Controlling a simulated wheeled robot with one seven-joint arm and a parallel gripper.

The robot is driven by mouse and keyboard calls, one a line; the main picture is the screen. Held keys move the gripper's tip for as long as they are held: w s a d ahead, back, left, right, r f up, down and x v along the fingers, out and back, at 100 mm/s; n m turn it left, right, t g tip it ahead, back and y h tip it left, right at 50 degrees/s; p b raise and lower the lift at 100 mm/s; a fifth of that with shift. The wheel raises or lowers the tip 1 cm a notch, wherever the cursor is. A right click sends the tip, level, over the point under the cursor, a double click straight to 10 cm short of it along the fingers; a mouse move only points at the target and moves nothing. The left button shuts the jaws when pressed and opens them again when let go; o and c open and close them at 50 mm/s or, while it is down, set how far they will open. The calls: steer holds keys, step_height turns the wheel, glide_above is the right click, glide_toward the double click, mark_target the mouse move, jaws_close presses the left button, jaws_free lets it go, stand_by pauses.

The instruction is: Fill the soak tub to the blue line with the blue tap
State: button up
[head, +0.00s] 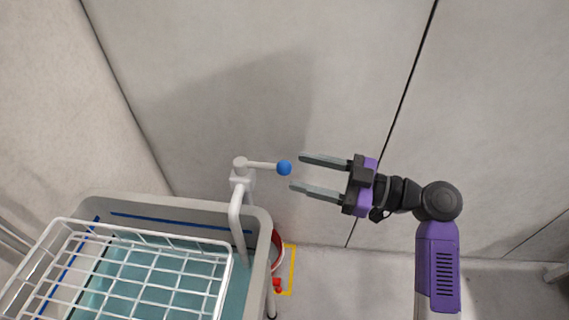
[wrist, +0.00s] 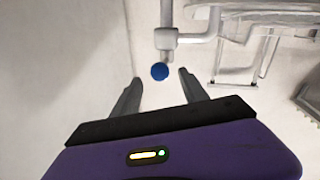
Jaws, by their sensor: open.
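The blue tap has a white body (head: 241,172) and a lever that ends in a blue ball knob (head: 285,168). Its spout bends down into the grey soak tub (head: 262,222). The tub has a blue line (head: 150,219) on its inner wall and teal water (head: 118,272) in it, below the line at the back wall. My gripper (head: 296,173) is open and empty, with its fingertips just right of the knob. In the wrist view the knob (wrist: 159,71) lies just beyond the fingertips, roughly between them. Contact cannot be made out.
A white wire basket (head: 228,262) sits over the tub's front left and hides part of the water. A red item (head: 277,285) and a yellow floor marking (head: 291,270) are right of the tub. The wall stands behind the tap.

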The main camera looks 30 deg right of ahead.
mark_target(285, 166)
steer(key=shift+p+x, duration=0.5)
steer(key=shift+x, duration=2)
jaws_close()
